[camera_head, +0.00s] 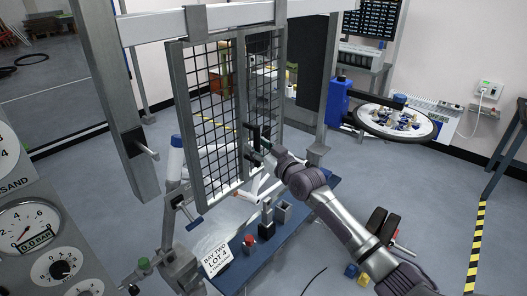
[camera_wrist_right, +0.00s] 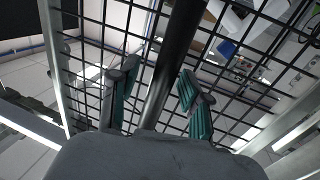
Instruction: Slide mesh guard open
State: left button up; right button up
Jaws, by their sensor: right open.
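The mesh guard (camera_head: 215,115) hangs from the white overhead beam, with grey-framed panels of dark wire grid. A dark upright bar (camera_wrist_right: 172,65) crosses in front of the mesh in the right wrist view. My right gripper (camera_head: 262,140) is at the guard's right part, with my arm reaching in from the lower right. In the right wrist view my right gripper (camera_wrist_right: 158,82) is open, its teal-padded fingers on either side of the dark bar. I cannot tell whether either finger touches it. My left gripper is not in view.
A blue bench (camera_head: 250,258) below the guard holds a red-topped part, small blocks and a "BAY TWO" sign (camera_head: 217,259). A gauge panel (camera_head: 40,235) stands at left. A wheel on a stand (camera_head: 428,133) is at right. Grey posts flank the guard.

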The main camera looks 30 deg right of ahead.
jog(key=s+d, duration=0.2)
jog(key=s, duration=0.9)
jog(key=shift+s, duration=0.35)
